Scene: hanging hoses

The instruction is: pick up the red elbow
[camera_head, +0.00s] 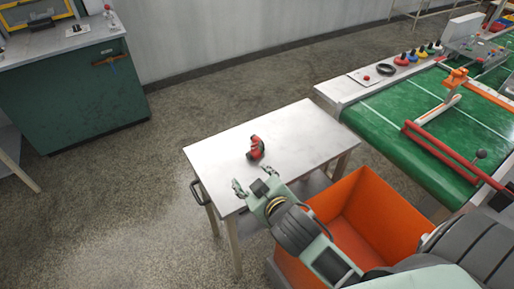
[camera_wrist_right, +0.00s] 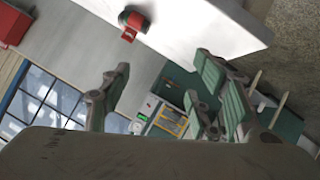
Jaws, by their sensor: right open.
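The red elbow (camera_head: 255,147) is a small red fitting with dark ends. It stands on the pale top of a small table (camera_head: 309,132), near its middle. My right gripper (camera_head: 254,183) is open and empty over the table's near edge, nearer to me than the elbow and apart from it. In the right wrist view the elbow (camera_wrist_right: 131,25) shows at the top on the white table top (camera_wrist_right: 220,25). The open fingers (camera_wrist_right: 165,95) show below it with nothing between them. My left gripper is not in view.
An orange bin (camera_head: 350,215) stands beside the table, under my right arm. A green conveyor (camera_head: 400,125) with a red bar (camera_head: 440,153) lies to the right. A green cabinet (camera_head: 75,95) stands at the far left. The table top around the elbow is clear.

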